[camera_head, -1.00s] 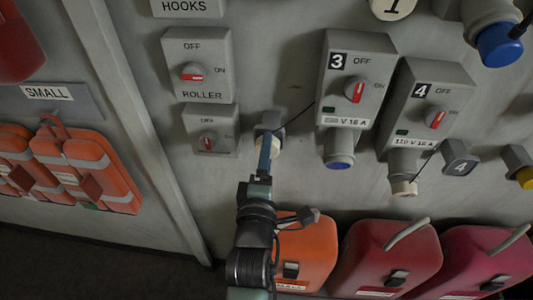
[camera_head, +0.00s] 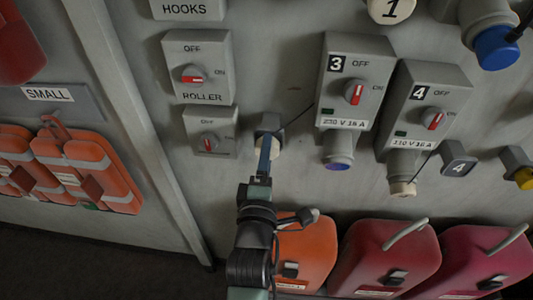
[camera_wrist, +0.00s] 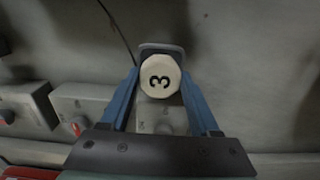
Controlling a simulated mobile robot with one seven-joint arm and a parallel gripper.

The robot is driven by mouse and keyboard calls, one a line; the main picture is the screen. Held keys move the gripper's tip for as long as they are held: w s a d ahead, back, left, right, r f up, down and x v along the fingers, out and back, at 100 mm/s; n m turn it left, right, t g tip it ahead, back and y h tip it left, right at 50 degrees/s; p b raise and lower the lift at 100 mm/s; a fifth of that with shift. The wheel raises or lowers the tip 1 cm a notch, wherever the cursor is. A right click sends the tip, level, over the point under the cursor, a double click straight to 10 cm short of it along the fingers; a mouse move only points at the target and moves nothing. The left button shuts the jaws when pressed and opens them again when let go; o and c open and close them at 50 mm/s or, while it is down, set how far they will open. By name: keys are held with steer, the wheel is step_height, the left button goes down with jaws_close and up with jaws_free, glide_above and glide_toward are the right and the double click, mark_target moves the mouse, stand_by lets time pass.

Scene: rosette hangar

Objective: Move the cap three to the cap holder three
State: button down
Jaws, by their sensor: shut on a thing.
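Cap three is a round off-white cap with a black 3 on its face. It shows in the wrist view (camera_wrist: 160,77) between the two blue fingers of my gripper (camera_wrist: 160,84), which is shut on it. In the head view my gripper (camera_head: 265,155) covers part of the cap (camera_head: 275,145). The grey cap holder three (camera_head: 269,122) is on the wall right behind the cap, and its grey edge shows in the wrist view (camera_wrist: 161,48). The cap is at the holder's front; I cannot tell how deep it sits. A thin dark cord runs up to the right from there.
Switch box 3 (camera_head: 355,82) with its blue-ended socket (camera_head: 338,163) is to the right, then switch box 4 (camera_head: 428,105). The roller switch (camera_head: 198,68) is to the left. Orange and red cases (camera_head: 385,262) stand below.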

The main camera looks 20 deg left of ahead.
steer(key=shift+w+a, duration=0.15)
steer(key=shift+w, duration=0.35)
stand_by(0.3)
steer(key=shift+c, duration=0.2)
jaws_free()
steer(key=b+v, duration=0.2)
steer(key=v, duration=1.1)
steer(key=shift+w+r, duration=0.1)
